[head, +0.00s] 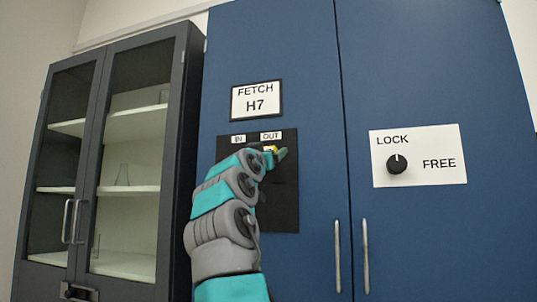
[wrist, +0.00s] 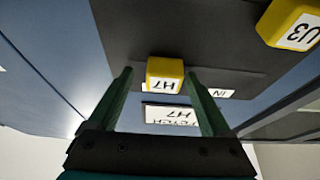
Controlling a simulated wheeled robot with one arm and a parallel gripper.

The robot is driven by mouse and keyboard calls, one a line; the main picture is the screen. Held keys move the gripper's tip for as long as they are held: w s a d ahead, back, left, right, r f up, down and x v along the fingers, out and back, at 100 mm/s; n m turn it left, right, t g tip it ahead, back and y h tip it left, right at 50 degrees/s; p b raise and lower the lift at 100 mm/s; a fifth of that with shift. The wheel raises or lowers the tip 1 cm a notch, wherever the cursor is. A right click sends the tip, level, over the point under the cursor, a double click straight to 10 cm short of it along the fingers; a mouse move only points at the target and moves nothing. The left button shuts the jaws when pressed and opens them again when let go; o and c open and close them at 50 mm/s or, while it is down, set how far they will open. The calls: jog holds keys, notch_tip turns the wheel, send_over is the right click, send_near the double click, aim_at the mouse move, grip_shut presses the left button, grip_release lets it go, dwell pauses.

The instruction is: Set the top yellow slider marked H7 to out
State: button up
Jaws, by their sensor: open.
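The yellow slider marked H7 (wrist: 165,75) sits on the black panel (head: 287,205), with its lettering upside down in the wrist view. In the head view the slider (head: 270,149) shows just below the OUT label (head: 271,135), at the right of the IN label (head: 238,139). My gripper (wrist: 158,76) is open, with one green finger on each side of the H7 slider. A small gap shows at the left finger; I cannot tell whether the right one touches. In the head view my gripper (head: 277,156) partly covers the slider.
A second yellow slider marked U3 (wrist: 290,22) is on the panel; my arm hides it in the head view. A FETCH H7 sign (head: 256,101) hangs above the panel. A LOCK/FREE knob (head: 397,164) points to LOCK at the right. A glass-door cabinet (head: 97,75) stands left.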

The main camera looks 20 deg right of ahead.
jog(key=b+v, duration=0.4)
jog(key=v, duration=0.3)
jog(key=shift+s+a+f+b, duration=0.2)
jog(key=shift+s+b, duration=0.1)
jog(key=shift+b, duration=0.1)
dwell(0.3)
